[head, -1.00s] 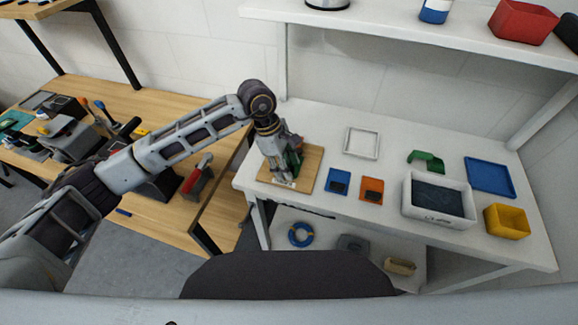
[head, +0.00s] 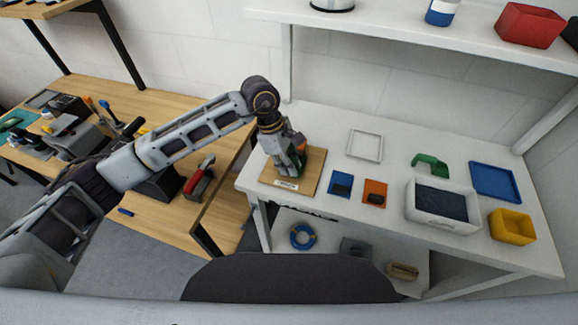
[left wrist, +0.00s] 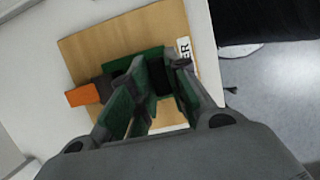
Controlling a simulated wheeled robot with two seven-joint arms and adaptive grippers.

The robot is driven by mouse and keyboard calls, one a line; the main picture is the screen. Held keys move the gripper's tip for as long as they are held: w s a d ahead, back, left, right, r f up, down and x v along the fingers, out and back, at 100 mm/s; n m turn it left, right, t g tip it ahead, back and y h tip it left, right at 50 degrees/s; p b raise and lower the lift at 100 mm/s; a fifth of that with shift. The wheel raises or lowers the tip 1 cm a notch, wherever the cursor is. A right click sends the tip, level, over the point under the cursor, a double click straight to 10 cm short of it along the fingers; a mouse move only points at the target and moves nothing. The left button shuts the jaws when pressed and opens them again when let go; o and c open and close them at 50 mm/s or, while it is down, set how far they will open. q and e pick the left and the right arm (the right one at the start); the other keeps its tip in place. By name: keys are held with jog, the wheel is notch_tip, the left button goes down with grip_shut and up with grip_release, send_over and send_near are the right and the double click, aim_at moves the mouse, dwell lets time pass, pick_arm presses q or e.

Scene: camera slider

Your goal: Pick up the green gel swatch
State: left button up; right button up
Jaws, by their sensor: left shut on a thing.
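The green gel swatch (left wrist: 134,60) is a flat green piece with a black part, on a wooden board (head: 311,180) with a white label at its front edge. My left gripper (head: 293,168) points down at the board and hides most of the swatch in the head view. In the left wrist view the fingers of my left gripper (left wrist: 156,92) are shut on the swatch around its black part. The swatch seems at board level; whether it touches the board I cannot tell. My right gripper is not in view.
An orange block (left wrist: 82,95) with a dark part stands close beside the fingers. Right of the board are a blue swatch (head: 338,181), an orange swatch (head: 375,191), a white frame (head: 364,146), a green bracket (head: 431,163) and a white bin (head: 445,222). A shelf runs above.

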pick_arm(q)
jog(key=shift+s+r, duration=0.15)
jog(key=shift+r, duration=0.05)
jog(key=s+a+b, duration=0.2)
jog(key=s, duration=0.6)
jog(key=s+a+b, duration=0.2)
jog(key=s+a, duration=0.1)
jog(key=s, duration=0.6)
jog(key=shift+a, duration=0.3)
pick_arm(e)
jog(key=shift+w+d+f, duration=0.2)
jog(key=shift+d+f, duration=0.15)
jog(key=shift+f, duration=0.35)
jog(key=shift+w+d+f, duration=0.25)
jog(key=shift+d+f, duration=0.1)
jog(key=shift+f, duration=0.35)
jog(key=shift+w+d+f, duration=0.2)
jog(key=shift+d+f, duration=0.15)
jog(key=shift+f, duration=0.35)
